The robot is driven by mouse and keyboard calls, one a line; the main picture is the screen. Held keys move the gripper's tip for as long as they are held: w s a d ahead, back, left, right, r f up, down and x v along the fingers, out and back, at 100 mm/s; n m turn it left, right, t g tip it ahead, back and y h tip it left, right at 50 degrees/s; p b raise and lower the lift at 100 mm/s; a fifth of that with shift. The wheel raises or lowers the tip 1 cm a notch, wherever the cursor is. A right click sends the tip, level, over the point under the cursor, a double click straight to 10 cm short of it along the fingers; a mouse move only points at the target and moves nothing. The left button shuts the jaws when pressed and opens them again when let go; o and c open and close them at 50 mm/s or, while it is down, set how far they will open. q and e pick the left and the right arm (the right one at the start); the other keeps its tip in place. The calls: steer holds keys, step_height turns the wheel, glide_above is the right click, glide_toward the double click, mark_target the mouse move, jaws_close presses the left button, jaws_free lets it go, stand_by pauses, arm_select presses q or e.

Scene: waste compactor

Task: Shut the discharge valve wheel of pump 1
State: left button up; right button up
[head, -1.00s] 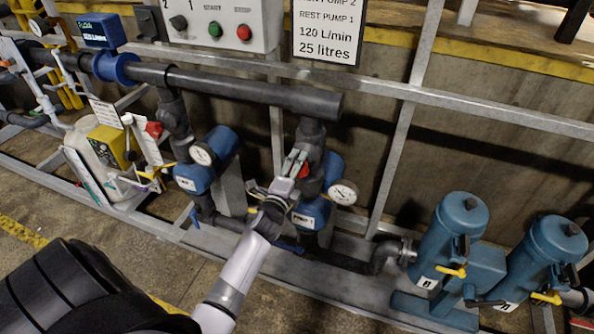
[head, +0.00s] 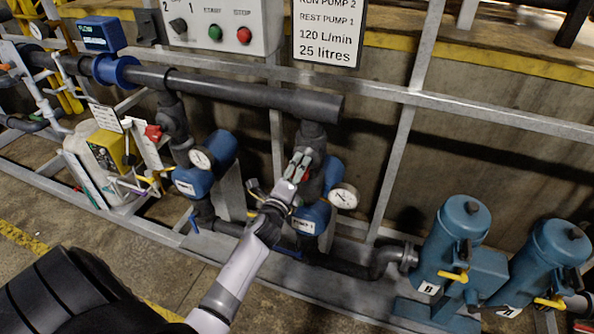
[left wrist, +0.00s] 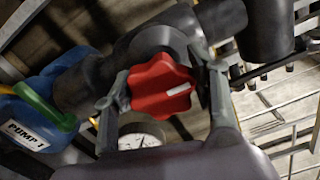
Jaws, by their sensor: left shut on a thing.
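The red lobed valve wheel (left wrist: 160,86) sits on the dark discharge pipe above the blue pump labelled PUMP 1 (left wrist: 28,128). A white mark on the wheel points right in the left wrist view. My left gripper (left wrist: 163,90) is shut on the wheel, with one finger on each side of its rim. In the head view my left gripper (head: 299,166) reaches up to the wheel (head: 306,174), which is mostly hidden behind the fingers. The pump (head: 312,215) is below it. My right gripper is not in view.
A round gauge (head: 343,196) is close to the right of the gripper. A horizontal pipe (head: 250,95) runs above. Blue filter housings (head: 455,240) stand at right.

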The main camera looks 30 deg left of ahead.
arm_select(q)
steer(key=o, duration=1.2)
steer(key=shift+s, duration=0.15)
steer(key=v, duration=1.1)
steer(key=shift+s, duration=0.4)
steer(key=shift+f, duration=0.1)
